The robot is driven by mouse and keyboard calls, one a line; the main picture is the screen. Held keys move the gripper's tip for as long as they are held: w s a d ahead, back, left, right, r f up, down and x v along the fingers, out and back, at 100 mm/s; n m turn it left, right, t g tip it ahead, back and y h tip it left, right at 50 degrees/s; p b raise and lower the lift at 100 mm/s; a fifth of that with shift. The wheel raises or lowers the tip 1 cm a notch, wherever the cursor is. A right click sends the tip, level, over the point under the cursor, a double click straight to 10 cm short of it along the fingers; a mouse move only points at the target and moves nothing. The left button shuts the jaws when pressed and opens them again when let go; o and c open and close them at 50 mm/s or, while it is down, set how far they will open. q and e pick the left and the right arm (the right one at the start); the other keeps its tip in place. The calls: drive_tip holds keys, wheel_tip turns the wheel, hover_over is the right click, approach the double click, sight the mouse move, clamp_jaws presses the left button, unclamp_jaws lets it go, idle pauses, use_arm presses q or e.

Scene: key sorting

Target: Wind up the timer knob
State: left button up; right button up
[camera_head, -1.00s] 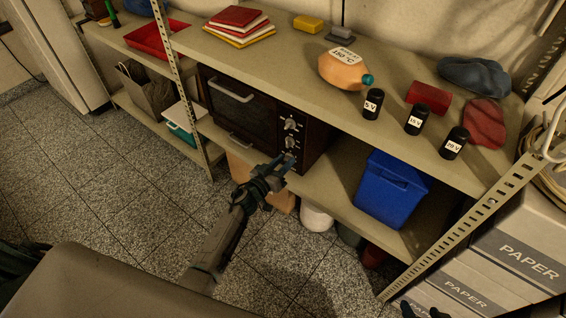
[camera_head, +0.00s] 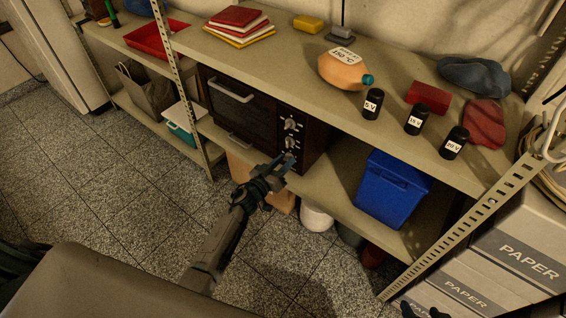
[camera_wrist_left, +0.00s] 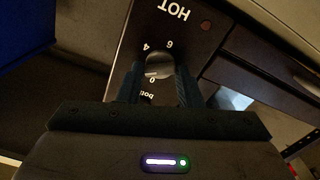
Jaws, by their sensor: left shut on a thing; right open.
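The dark oven (camera_head: 262,110) stands on the lower shelf, with a column of knobs on its front panel. Two silver knobs (camera_head: 291,124) show above my left gripper (camera_head: 288,163), which covers the lowest one. In the left wrist view, the round silver timer knob (camera_wrist_left: 158,66) sits between the fingers of my left gripper (camera_wrist_left: 158,84), which is shut on it. Numbers 0, 4 and 6 and the word HOT appear upside down around it. My right gripper (camera_head: 424,311) is open and empty at the bottom edge, mostly cut off.
A blue bin (camera_head: 392,190) stands right of the oven on the lower shelf. A slotted metal post (camera_head: 462,228) and paper boxes (camera_head: 525,245) are at right. The floor at left is clear.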

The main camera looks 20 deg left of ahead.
use_arm(q)
drive_tip(key=o, duration=1)
drive_tip(key=shift+c, duration=0.2)
drive_tip(key=p+v, duration=0.1)
drive_tip(key=v, duration=1)
drive_tip(key=shift+p, duration=0.35)
use_arm(e)
drive_tip(key=shift+s+d+r+g+h, duration=0.45)
drive_tip(key=shift+d+r+g, duration=0.1)
drive_tip(key=shift+g, duration=0.25)
